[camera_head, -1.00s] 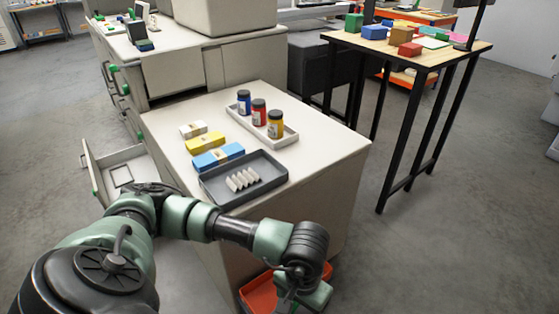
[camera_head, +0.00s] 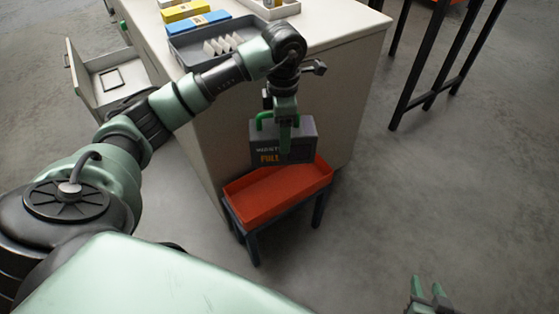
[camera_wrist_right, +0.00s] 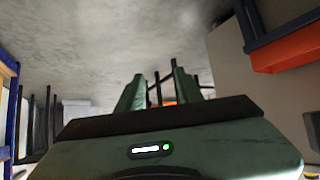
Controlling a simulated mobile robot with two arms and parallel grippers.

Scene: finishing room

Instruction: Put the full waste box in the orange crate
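The waste box (camera_head: 302,146) is dark grey with a green handle and the words WASTE FULL on its face. My left gripper (camera_head: 285,148) is shut on the box from above; a green finger lies over its front, and the other finger is hidden. The box hangs about upright over the back part of the orange crate (camera_head: 253,204). It hides part of the crate's back rim; whether they touch is unclear. The crate's visible inside is empty. My right gripper (camera_head: 427,283) is open and empty at the bottom right; its spread fingers show in the right wrist view (camera_wrist_right: 160,85).
The crate sits on a dark low stand (camera_head: 252,246) beside the pale cabinet (camera_head: 345,90). A grey tray (camera_head: 190,48) with white pieces is on the cabinet top. An open drawer (camera_head: 85,92) juts out at left. A black table leg (camera_head: 418,75) stands at right; floor there is clear.

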